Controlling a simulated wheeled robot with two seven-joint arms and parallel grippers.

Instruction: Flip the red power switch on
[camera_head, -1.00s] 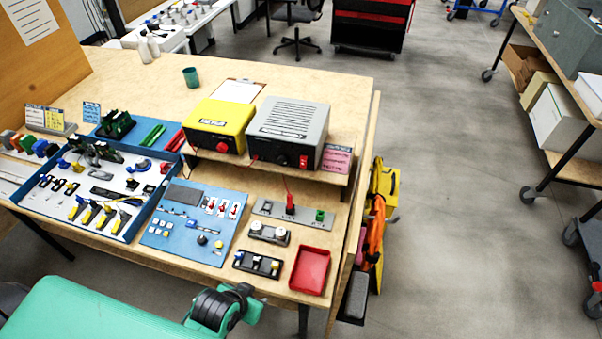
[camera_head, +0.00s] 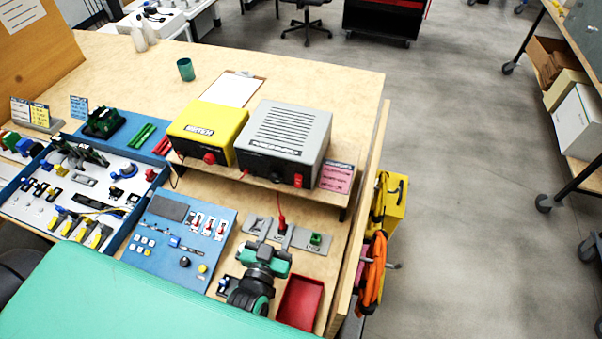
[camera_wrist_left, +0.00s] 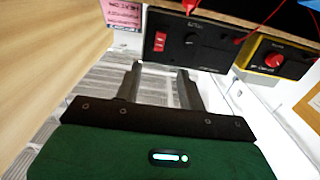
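The red power switch (camera_head: 298,181) is on the front face of the grey box (camera_head: 290,125), near its right end. In the left wrist view the switch (camera_wrist_left: 160,42) shows on the black front panel, beyond and roughly between my fingertips. My left gripper (camera_head: 274,232) is in front of and below the grey box, over the grey strip with the red and green parts. In the wrist view the left gripper (camera_wrist_left: 160,72) has its two fingers apart with nothing between them. The fingers appear short of the panel. My right gripper is not in view.
A yellow box (camera_head: 208,128) with a red knob stands left of the grey box. A pink label (camera_head: 337,177) stands right of the switch. A red cable runs down in front. A blue panel (camera_head: 160,262) and red tray (camera_head: 300,303) lie on the bench. Orange cable hangs at the right edge.

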